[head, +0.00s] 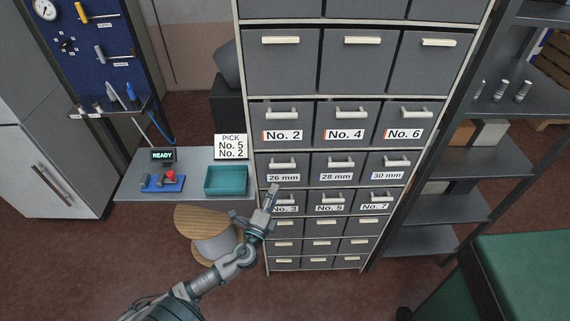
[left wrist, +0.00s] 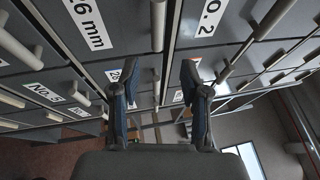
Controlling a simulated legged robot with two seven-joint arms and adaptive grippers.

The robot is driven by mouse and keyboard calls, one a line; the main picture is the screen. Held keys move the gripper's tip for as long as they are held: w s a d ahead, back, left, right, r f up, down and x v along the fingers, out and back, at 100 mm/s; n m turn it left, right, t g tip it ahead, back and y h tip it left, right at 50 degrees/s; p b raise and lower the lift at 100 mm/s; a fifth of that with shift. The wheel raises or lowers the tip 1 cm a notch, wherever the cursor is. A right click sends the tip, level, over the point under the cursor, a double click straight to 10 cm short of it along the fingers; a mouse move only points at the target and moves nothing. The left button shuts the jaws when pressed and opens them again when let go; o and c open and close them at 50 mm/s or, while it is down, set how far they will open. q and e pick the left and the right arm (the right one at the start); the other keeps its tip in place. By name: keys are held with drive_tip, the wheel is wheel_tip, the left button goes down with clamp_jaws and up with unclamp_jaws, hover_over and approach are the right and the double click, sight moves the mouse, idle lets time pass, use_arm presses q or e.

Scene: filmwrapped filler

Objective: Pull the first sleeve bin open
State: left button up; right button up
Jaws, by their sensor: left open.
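The 26 mm bin, first in the row of mm-labelled bins, is a shut grey drawer with a white label (head: 284,177) and a pale bar handle (head: 282,163). Its label (left wrist: 88,22) and handle (left wrist: 158,22) also show at the top of the left wrist view. The 28 mm bin (head: 336,177) and 30 mm bin (head: 386,175) beside it are shut. My left gripper (head: 272,192) is open and empty, appearing just below the 26 mm label and partly covering the No. 3 bin (head: 287,209). In the left wrist view its fingers (left wrist: 160,75) are spread, apart from the 26 mm handle.
No. 2 (head: 282,135), No. 4 and No. 6 bins are shut above. Left of the cabinet, a bench (head: 205,157) holds a teal tray (head: 226,180), a READY display (head: 162,155) and a PICK sign (head: 231,147). A wooden spool (head: 205,217) stands below. Shelving (head: 430,205) is at right.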

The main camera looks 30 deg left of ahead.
sight(285, 166)
use_arm(q)
drive_tip(key=x, duration=0.3)
drive_tip(key=a+p+x, duration=0.1)
drive_tip(key=x, duration=0.3)
drive_tip(key=f+p+x, duration=0.1)
drive_tip(key=x, duration=0.2)
drive_tip(key=shift+w+a+r, duration=0.1)
drive_tip(key=shift+w+a, duration=0.15)
drive_tip(key=shift+a, duration=0.25)
drive_tip(key=shift+w+d, duration=0.1)
drive_tip(key=shift+w, duration=0.15)
drive_tip(key=shift+w+d+r, duration=0.15)
drive_tip(key=shift+w+d, duration=0.05)
drive_tip(key=shift+d, duration=0.4)
drive_tip(key=c, duration=0.8)
drive_tip(key=shift+a, duration=0.25)
clamp_jaws()
use_arm(e)
wheel_tip(285, 166, up, 3)
drive_tip(key=shift+w+f, duration=0.1)
drive_tip(key=shift+f, duration=0.1)
